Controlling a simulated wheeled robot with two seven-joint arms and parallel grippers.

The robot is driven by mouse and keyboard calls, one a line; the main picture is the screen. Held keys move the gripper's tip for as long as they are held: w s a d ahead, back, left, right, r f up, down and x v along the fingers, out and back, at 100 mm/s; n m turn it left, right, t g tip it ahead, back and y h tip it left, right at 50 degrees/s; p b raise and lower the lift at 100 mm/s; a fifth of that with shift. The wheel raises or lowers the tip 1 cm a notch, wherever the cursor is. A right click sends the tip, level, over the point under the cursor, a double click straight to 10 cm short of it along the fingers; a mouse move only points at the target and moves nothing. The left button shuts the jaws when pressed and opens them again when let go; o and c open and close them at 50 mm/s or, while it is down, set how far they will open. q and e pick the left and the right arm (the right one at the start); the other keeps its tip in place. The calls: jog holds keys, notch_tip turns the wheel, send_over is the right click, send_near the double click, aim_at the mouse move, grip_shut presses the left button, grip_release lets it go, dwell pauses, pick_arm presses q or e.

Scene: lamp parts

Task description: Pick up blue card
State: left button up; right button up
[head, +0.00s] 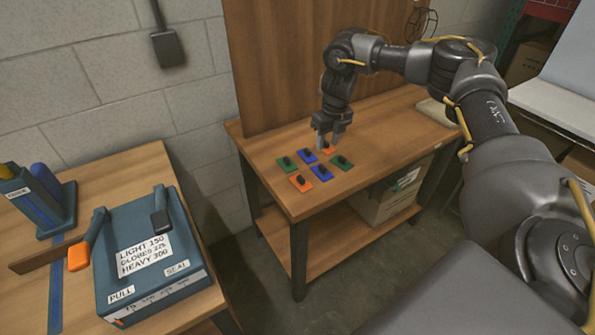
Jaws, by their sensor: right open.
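Two blue cards lie on the small wooden table: one in the back row (307,157) and one in the front row (322,173). Each has a dark knob on top. My right gripper (327,143) points down with its fingers apart and nothing seen between them. It is over or just behind the back-row orange card (329,149), to the right of the back-row blue card. Whether the fingers touch anything cannot be told. My left gripper is out of view.
Green cards lie at left (287,162) and right (343,163), with an orange card (301,183) in front. The wooden table (385,140) is bare to the right. A wooden panel (290,60) stands behind. A labelled blue box (150,250) sits on the left table.

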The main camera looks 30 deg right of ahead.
send_over(323, 167)
jog(key=f, duration=0.5)
jog(key=shift+s+f+p, duration=0.2)
jog(key=shift+f+p, duration=0.1)
jog(key=shift+p, duration=0.1)
jog(key=shift+f, duration=0.15)
jog(key=f, duration=0.1)
jog(key=f+p, duration=0.1)
jog(key=f, duration=0.3)
jog(key=shift+w+p, duration=0.25)
jog(key=shift+p, duration=0.1)
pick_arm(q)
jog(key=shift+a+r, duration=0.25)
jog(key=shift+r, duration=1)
pick_arm(e)
jog(key=shift+c, duration=0.4)
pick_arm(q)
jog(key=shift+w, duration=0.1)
pick_arm(e)
grip_shut()
